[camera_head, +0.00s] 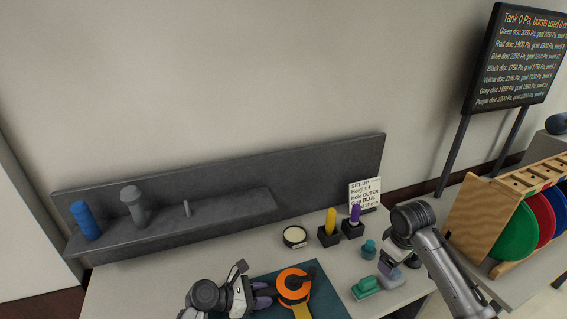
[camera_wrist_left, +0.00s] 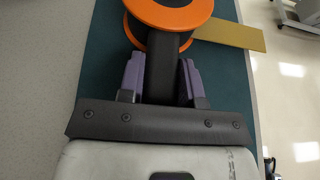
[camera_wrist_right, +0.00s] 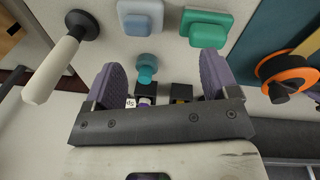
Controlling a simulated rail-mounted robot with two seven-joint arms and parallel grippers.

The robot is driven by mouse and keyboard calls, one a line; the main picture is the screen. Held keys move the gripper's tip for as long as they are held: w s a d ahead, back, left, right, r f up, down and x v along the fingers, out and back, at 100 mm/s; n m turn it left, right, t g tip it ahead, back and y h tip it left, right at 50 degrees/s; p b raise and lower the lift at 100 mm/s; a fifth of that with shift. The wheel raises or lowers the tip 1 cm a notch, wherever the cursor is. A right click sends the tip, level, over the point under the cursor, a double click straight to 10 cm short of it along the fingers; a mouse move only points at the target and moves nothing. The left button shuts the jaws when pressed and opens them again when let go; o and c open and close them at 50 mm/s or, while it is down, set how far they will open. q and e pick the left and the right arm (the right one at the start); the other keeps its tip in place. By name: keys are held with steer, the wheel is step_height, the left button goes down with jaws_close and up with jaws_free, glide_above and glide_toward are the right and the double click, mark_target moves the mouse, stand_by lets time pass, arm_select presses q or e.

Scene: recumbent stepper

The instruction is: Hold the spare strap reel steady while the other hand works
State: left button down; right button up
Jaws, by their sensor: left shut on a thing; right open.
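The spare strap reel (camera_head: 293,285) is an orange spool with a dark core and a yellow strap end, on the teal mat (camera_head: 325,290) at the bench's front. In the left wrist view the reel's orange flange (camera_wrist_left: 170,8) is at the top and the yellow strap (camera_wrist_left: 230,36) runs off to the right. My left gripper (camera_head: 262,292) is shut on the reel's dark part (camera_wrist_left: 163,75), a finger on each side. The reel also shows at the right of the right wrist view (camera_wrist_right: 288,70). My right gripper (camera_wrist_right: 163,80) is open and empty, above the small blocks right of the mat.
Green (camera_head: 365,288) and blue-grey (camera_head: 391,278) blocks and a teal knob (camera_head: 369,249) lie near my right gripper. Black holders carry yellow (camera_head: 331,221) and purple (camera_head: 355,213) pieces. A round dish (camera_head: 294,236) stands behind the reel. A disc rack (camera_head: 495,215) stands at right.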

steer(key=shift+s+d+f, duration=0.4)
steer(key=shift+d+f, duration=0.25)
steer(key=shift+f, duration=0.2)
steer(key=shift+a, duration=0.15)
steer(key=shift+c, duration=0.8)
steer(key=shift+m+g+y, duration=0.3)
steer(key=shift+m, duration=0.2)
steer(key=a+r, duration=0.1)
steer(key=a, duration=0.3)
steer(key=w+a+r, duration=0.1)
steer(key=a, duration=0.6)
steer(key=shift+w+a+r, duration=0.35)
steer(key=shift+r, duration=0.05)
steer(key=c, duration=0.4)
step_height(320, 180, up, 3)
steer(key=m, duration=0.2)
glide_above(313, 270)
steer(key=shift+w+d+r+g, duration=0.1)
steer(key=shift+w+r+g, duration=0.05)
steer(key=shift+g, duration=0.15)
steer(key=shift+f, duration=4.9)
steer(key=shift+f, duration=0.1)
